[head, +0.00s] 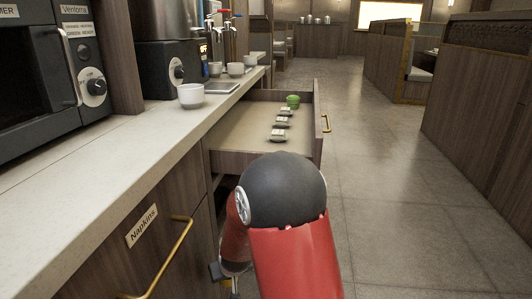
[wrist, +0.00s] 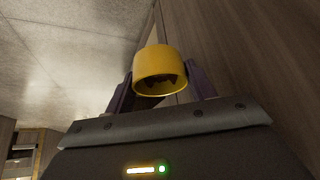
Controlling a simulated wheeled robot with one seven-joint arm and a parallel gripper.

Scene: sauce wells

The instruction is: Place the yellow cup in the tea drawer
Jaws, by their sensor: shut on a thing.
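The yellow cup (wrist: 160,62) is between the two purple fingers of my gripper (wrist: 160,88) in the wrist view, and the fingers are shut on it. Its open end faces the wrist camera. An open drawer (head: 240,137) stands out from the counter in the head view. The drawer's near left part is bare.
White cups (head: 191,95) stand on the counter (head: 140,135) near a drink dispenser (head: 175,70). A closed drawer labelled Napkins (head: 141,227) with a brass handle (head: 172,258) is in front, near my arm. The floor (head: 400,180) to the right is clear.

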